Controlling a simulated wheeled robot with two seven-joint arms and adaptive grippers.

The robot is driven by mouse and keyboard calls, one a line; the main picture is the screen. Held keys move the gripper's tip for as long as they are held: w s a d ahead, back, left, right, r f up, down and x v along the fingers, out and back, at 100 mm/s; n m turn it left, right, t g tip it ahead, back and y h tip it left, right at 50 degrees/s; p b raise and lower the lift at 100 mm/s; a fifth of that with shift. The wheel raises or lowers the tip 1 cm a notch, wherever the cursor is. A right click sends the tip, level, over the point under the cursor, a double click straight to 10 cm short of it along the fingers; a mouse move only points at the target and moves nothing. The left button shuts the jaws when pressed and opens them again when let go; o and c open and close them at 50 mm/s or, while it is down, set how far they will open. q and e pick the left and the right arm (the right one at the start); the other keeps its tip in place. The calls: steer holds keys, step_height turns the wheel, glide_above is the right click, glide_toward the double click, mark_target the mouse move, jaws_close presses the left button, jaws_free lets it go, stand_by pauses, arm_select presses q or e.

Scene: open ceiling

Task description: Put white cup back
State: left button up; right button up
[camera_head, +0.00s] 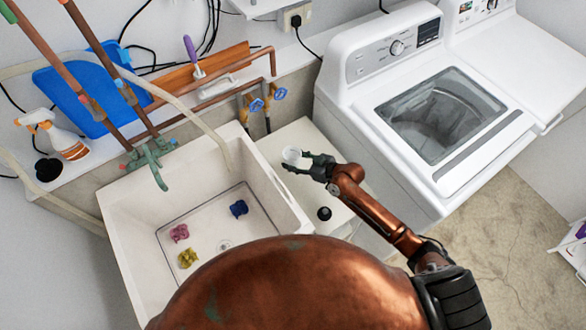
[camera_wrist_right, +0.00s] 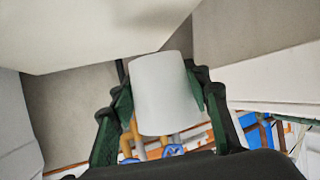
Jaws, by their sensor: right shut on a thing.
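The white cup (camera_head: 294,155) is held in my right gripper (camera_head: 306,165), above the pale counter between the sink and the washing machine. The right wrist view shows the cup (camera_wrist_right: 160,92) large between the two dark green fingers of the right gripper (camera_wrist_right: 162,105), which are shut on its sides. The cup appears clear of the surface, though its exact height is hard to tell. My left gripper does not show in either view.
A white sink (camera_head: 125,245) at left holds pink, yellow and blue crumpled cloths. A small black round object (camera_head: 324,213) stands on the counter (camera_head: 335,195). The washing machine (camera_head: 420,190) borders it on the right. Pipes with blue valves (camera_head: 279,93) and a green faucet (camera_head: 150,157) stand behind.

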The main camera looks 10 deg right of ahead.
step_height(320, 180, down, 6)
steer(key=shift+r+b, duration=0.1)
steer(key=shift+b, duration=0.35)
steer(key=o, duration=1.2)
steer(key=shift+r, duration=0.1)
steer(key=v, duration=1.2)
steer(key=shift+s, duration=0.1)
